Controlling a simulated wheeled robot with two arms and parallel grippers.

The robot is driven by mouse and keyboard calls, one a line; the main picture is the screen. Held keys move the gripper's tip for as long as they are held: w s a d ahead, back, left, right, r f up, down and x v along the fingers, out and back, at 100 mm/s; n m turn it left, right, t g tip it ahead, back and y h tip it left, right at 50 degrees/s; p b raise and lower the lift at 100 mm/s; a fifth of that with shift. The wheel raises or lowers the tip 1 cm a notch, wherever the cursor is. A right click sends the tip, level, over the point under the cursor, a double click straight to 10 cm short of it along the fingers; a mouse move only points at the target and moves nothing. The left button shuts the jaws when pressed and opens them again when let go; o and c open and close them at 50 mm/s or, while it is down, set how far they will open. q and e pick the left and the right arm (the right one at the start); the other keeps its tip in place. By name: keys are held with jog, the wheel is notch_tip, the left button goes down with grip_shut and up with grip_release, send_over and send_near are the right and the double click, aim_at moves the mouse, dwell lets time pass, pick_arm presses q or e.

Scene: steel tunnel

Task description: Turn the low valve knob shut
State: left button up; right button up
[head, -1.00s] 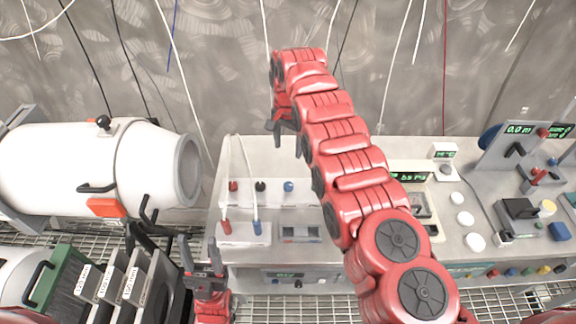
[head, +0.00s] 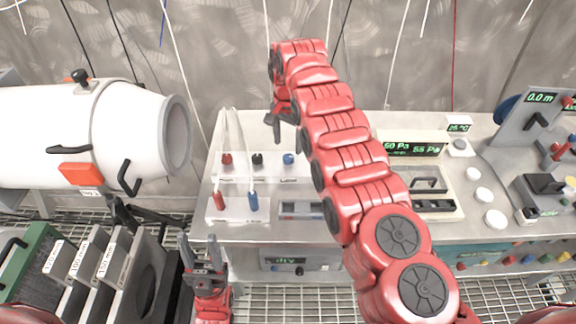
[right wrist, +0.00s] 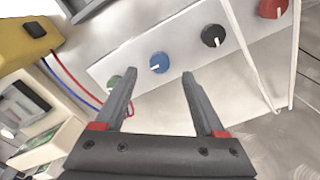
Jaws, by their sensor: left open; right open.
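A white panel strip on the bench holds a row of knobs: red (head: 227,158), black (head: 257,158) and blue (head: 289,159) in the head view. The right wrist view shows the red (right wrist: 272,8), black (right wrist: 213,36) and blue (right wrist: 160,63) knobs, plus a green one (right wrist: 113,83) partly behind a finger. No readable label shows which is the low valve. My right gripper (head: 277,124) is open and empty above the panel; in its wrist view the blue knob appears between the fingertips (right wrist: 159,73). My left gripper (head: 203,252) is open and empty before the bench's front edge.
A white cylindrical vessel (head: 60,140) lies at left, above dark plates. Instruments with displays (head: 411,150) crowd the bench's right side. Grated floor lies in front.

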aim_at(288, 157)
notch_tip(288, 157, down, 3)
jog(key=shift+f+b, duration=0.1)
jog(key=shift+b, duration=0.6)
jog(key=shift+f+p, duration=0.45)
jog(key=shift+f, duration=0.65)
grip_shut()
